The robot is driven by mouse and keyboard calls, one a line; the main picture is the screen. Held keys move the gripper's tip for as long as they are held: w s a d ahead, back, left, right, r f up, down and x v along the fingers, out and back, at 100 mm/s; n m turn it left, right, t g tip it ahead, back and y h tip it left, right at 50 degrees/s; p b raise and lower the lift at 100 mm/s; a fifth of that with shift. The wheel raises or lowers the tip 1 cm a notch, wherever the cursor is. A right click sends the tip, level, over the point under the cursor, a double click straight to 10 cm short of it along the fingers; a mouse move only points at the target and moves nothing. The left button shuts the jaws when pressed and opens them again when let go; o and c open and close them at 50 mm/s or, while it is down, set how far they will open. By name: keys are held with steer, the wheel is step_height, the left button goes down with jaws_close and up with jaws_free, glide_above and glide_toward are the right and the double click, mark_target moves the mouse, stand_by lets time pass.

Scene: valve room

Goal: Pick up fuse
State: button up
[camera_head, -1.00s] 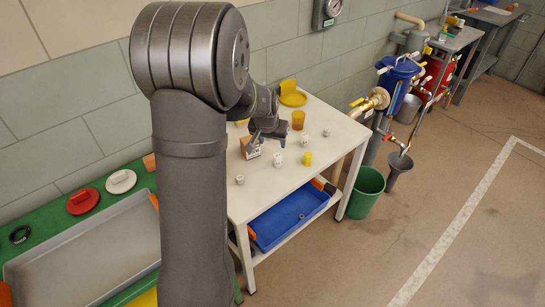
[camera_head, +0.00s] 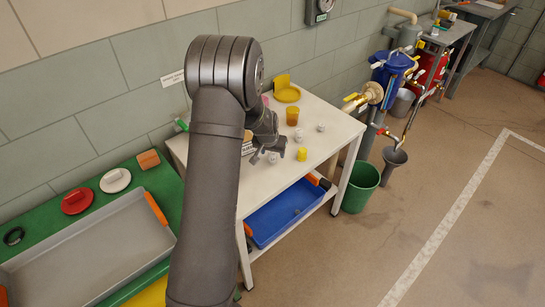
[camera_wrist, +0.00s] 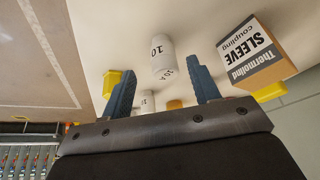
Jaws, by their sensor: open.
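A white cylindrical fuse marked "10 A" (camera_wrist: 161,57) lies between my open fingers in the wrist view, with a clear gap to either finger. A second white fuse (camera_wrist: 147,101) shows lower, partly hidden behind the gripper. My gripper (camera_wrist: 163,76) is open and empty over the white table. In the head view, my gripper (camera_head: 268,150) hangs low over the table's middle, beside a small white fuse (camera_head: 273,158). My arm hides part of the table there.
A boxed sleeve coupling (camera_wrist: 250,52) stands close to the right finger. A yellow piece (camera_head: 302,154), an amber cup (camera_head: 292,116) and more small white pieces (camera_head: 320,127) share the white table (camera_head: 262,196). A blue tray (camera_head: 283,212) is on the shelf below.

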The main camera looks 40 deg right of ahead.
mark_target(273, 154)
steer(key=shift+w+d+x, duration=0.1)
steer(key=shift+w+x, duration=0.1)
steer(key=shift+x, duration=1.15)
steer(key=shift+w+d+x, duration=0.15)
steer(key=shift+w+x, duration=0.05)
steer(key=shift+x, duration=1.1)
steer(key=shift+r, duration=0.15)
steer(key=c, duration=1.1)
steer(key=shift+r, duration=0.1)
